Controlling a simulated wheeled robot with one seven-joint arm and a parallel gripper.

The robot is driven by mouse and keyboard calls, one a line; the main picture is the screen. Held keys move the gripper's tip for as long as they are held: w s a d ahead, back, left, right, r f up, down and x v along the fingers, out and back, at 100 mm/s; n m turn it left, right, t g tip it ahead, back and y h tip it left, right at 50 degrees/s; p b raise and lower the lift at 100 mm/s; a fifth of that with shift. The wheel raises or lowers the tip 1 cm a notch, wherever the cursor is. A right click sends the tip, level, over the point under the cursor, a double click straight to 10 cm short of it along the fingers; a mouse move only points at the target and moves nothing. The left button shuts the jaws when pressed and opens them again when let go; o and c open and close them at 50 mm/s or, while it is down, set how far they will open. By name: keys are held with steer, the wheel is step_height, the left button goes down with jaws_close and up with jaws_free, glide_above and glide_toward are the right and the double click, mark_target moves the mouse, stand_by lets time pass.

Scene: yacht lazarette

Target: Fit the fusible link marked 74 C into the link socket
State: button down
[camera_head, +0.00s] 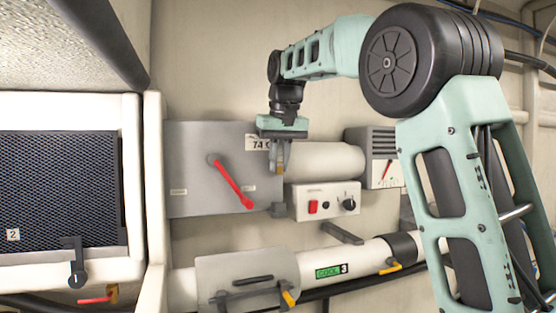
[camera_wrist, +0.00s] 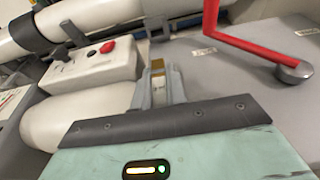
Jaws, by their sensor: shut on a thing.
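My gripper (camera_head: 279,160) points down in front of the right edge of a grey panel and is shut on a small link with a brass-coloured end (camera_head: 279,168). In the wrist view the link (camera_wrist: 158,66) stands between the fingertips (camera_wrist: 160,90), its brass end showing beyond them. No marking on it is legible. A white label reading "74" (camera_head: 258,143) is on the panel behind my gripper, its right part hidden. A small dark grey bracket (camera_head: 278,209) sits below, at the panel's lower right corner. I cannot tell whether it is the link socket.
The grey panel (camera_head: 190,150) carries a red lever (camera_head: 232,185). A white cylinder (camera_head: 325,162) lies right of my gripper, above a control box (camera_head: 325,200) with a red switch. A white pipe (camera_head: 350,262) runs below. A mesh-fronted cabinet (camera_head: 60,190) stands at left.

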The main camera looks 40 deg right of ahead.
mark_target(278, 187)
steer(key=shift+a+f+b, duration=0.1)
steer(key=shift+f+b, duration=1.85)
steer(key=shift+f, duration=0.85)
steer(key=shift+w+r+p, duration=0.15)
steer(key=shift+r+p, duration=0.1)
steer(key=shift+p, duration=0.35)
steer(key=shift+f, duration=0.2)
steer(key=shift+f, duration=0.35)
steer(key=shift+f, duration=0.1)
stand_by(1.6)
steer(key=shift+f+p, duration=0.1)
steer(key=shift+p, duration=0.2)
stand_by(0.8)
steer(key=shift+p, duration=0.35)
stand_by(0.9)
